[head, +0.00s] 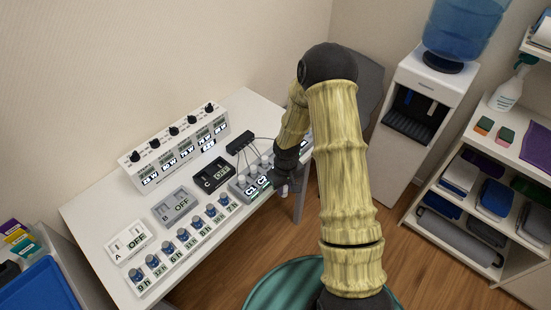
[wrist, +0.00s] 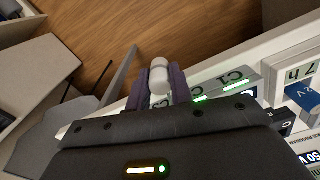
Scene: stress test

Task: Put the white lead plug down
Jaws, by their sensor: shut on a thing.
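A white lead plug (wrist: 159,78) is in the wrist view, a small rounded white piece. My gripper (wrist: 160,92) is shut on it, with one purple-grey finger on each side. In the wrist view it shows against the wooden floor, close to a grey block labelled C1 (wrist: 228,82). In the head view my gripper (head: 284,178) is at the right edge of the white table (head: 92,210), beside the same grey block (head: 238,190). The plug in my gripper is too small or hidden to tell there. Dark leads run from a black box (head: 240,142) towards the block.
Boxes marked A (head: 128,243), B (head: 175,206) and C (head: 214,174) read OFF. Several blue-topped pieces stand in a labelled row along the front (head: 182,234). A white panel with knobs (head: 175,150) stands behind. A grey chair (head: 366,90) is beyond my arm.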

